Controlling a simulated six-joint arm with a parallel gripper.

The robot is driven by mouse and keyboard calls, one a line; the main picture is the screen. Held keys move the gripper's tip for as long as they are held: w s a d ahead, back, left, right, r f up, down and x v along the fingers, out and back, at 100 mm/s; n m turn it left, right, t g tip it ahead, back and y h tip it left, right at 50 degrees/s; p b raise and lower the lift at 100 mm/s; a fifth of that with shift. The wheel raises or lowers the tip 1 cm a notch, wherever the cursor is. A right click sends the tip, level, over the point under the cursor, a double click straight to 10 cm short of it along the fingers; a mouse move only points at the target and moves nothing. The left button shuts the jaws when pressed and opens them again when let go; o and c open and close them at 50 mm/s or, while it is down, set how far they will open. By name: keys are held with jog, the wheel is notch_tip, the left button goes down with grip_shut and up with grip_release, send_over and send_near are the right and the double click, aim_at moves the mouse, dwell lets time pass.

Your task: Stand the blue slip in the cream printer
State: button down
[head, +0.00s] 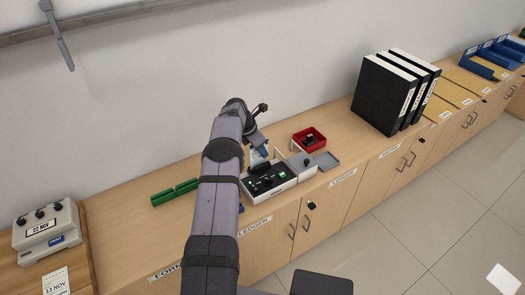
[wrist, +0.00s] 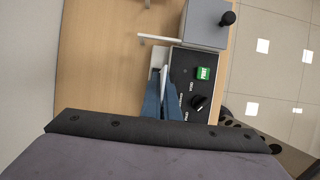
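The cream printer (head: 289,184) sits on the counter, a low box with a black top panel, dark knobs and a green button. Its black panel (wrist: 190,75) also shows in the wrist view, right of my fingers. My gripper (head: 258,149) points down at the printer's back left edge. In the wrist view my blue-grey fingers (wrist: 163,88) reach along that edge, with a thin pale piece between or just beyond their tips. A small pale and blue patch below the gripper in the head view may be the blue slip. I cannot tell whether the fingers grip it or stand apart.
A grey block (head: 302,165) adjoins the printer's right end. Behind it is a red tray (head: 308,140) with a dark item. Green strips (head: 174,192) lie to the left. Black binders (head: 385,95) stand farther right. A cream device (head: 47,230) is at far left.

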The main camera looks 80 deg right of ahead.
jog(key=shift+f, duration=0.2)
jog(key=c, duration=2)
grip_release()
jog(key=shift+r, duration=0.1)
jog(key=shift+r+p, duration=2.3)
jog(key=shift+r, duration=1.2)
